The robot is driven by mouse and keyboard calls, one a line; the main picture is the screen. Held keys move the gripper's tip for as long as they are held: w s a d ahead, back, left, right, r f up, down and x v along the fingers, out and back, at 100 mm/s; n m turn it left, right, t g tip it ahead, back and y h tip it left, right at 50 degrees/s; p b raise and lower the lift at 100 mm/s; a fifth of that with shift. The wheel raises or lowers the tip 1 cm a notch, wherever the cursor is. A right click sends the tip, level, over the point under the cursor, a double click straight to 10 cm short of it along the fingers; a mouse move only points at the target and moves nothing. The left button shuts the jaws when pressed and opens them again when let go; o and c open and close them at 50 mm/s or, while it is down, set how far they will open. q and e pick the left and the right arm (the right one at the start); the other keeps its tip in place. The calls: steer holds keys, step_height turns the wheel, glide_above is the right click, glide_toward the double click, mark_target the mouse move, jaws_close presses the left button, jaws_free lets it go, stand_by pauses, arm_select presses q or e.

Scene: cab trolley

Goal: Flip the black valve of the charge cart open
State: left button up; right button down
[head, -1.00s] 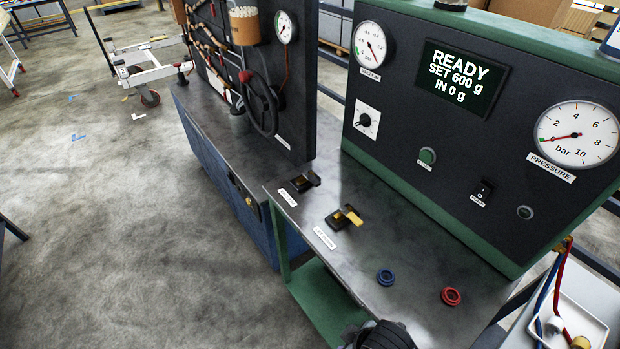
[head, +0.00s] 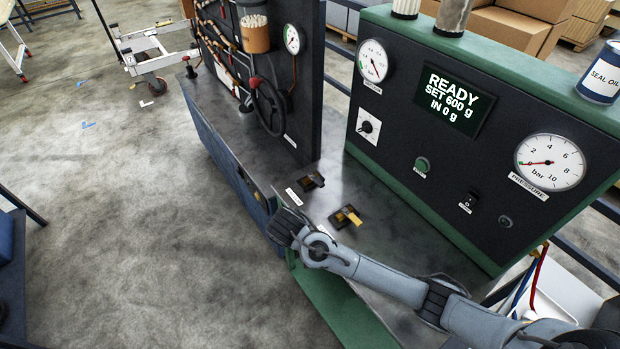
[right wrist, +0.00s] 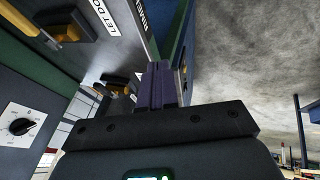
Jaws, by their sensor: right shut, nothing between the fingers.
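The black-handled valve (head: 312,181) sits near the front edge of the charge cart's metal top, behind a white label. Beside it, nearer to me, is a similar valve with a yellow handle (head: 348,218). My right gripper (head: 284,226) is at the cart's front edge, left of the yellow-handled valve and apart from the black one. In the right wrist view its purple fingers (right wrist: 160,84) are together and empty. A black valve (right wrist: 117,86) shows just left of them, and the yellow-handled valve (right wrist: 66,24) is at upper left. My left gripper is not in view.
The cart's dark panel (head: 400,125) with gauges and a READY display stands behind the valves. An upright board with a black handwheel (head: 268,106) rises beyond the black valve. Free floor (head: 130,200) lies left of the cart.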

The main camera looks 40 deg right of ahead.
mark_target(316, 179)
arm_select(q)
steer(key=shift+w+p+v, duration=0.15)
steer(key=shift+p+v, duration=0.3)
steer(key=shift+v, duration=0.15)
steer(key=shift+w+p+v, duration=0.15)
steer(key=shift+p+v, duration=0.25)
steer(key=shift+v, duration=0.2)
arm_select(e)
steer(key=w+d+r+m+h, duration=0.1)
steer(key=w+d+r, duration=0.4)
steer(key=w+r, duration=0.1)
steer(key=shift+r+m+h, duration=0.3)
steer(key=shift+r+h, duration=0.1)
steer(key=shift+r, duration=0.35)
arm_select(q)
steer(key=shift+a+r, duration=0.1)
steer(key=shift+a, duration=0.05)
arm_select(e)
steer(key=shift+w+f, duration=0.1)
steer(key=b+x, duration=0.1)
steer(key=x, duration=0.9)
steer(key=d, duration=0.3)
steer(key=shift+d, duration=0.45)
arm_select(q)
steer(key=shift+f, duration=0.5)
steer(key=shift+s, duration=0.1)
